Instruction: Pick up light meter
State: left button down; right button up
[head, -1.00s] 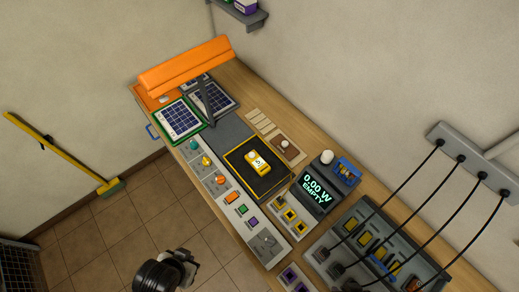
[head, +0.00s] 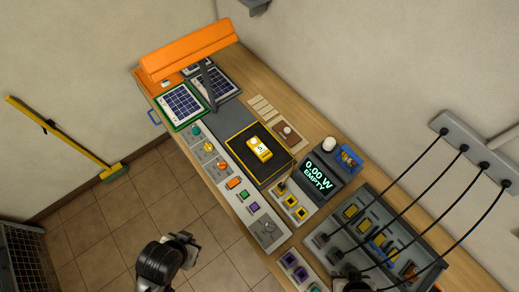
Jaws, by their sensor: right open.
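A yellow handheld device (head: 260,149), which I take to be the light meter, lies on a dark square mat with a yellow border (head: 271,178) on the workbench. It has a pale face with a dark mark, too small to read. My right gripper (head: 187,248) is at the bottom of the head view, in front of the bench and over the floor. It is open and apart from the device, below and left of it in the picture. The dark wrist partly covers it. My left gripper does not show.
An orange lamp (head: 190,48) overhangs solar panels (head: 181,107) at the bench's far end. A control strip with knobs (head: 208,147) runs along the front edge. A display reading "0.00 W EMPTY" (head: 319,175) and a grey tray with cables (head: 432,257) stand to the right.

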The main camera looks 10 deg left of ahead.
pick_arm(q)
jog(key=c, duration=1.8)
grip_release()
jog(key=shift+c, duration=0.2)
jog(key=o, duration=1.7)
